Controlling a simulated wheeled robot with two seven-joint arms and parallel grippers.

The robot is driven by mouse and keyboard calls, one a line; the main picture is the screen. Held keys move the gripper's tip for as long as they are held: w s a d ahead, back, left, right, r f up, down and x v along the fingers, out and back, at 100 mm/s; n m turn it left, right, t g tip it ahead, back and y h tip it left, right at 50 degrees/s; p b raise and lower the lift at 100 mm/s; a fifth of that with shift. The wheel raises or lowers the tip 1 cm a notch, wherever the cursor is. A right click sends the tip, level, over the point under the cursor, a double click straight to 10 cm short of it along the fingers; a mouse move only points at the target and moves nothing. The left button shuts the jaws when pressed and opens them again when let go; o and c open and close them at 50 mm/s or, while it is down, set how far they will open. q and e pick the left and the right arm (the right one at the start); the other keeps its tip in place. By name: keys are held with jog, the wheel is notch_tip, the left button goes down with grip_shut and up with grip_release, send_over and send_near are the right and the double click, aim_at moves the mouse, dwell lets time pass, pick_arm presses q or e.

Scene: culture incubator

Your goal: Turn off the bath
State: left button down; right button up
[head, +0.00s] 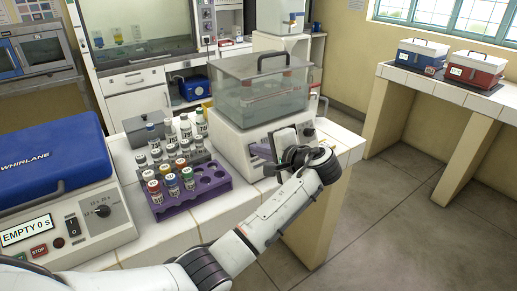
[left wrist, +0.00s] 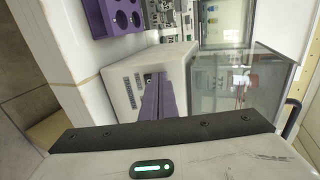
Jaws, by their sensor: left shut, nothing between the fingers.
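The bath (head: 262,95) is a white unit with a clear lidded tank holding water, on the right end of the tiled bench in the head view. Its front panel has dark knobs at the right, partly hidden by my gripper. My left gripper (head: 262,152) is at the bath's front panel, its purple fingers shut and empty. In the left wrist view the purple fingers (left wrist: 153,97) lie close in front of the bath's white housing (left wrist: 122,78); I cannot tell whether they touch it. The bath's power switch is not clearly visible. My right gripper is not in view.
A purple rack (head: 205,190) with capped vials stands left of the bath, with more vials (head: 185,128) behind it. A blue-lidded centrifuge (head: 50,165) is at the left. Blue and red boxes (head: 475,68) sit on the right bench. Open floor lies between the benches.

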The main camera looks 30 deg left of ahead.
pick_arm(q)
jog(key=v, duration=1.3)
jog(key=shift+s+d, duration=0.2)
jog(key=shift+d, duration=0.05)
jog(key=shift+s+r, duration=0.1)
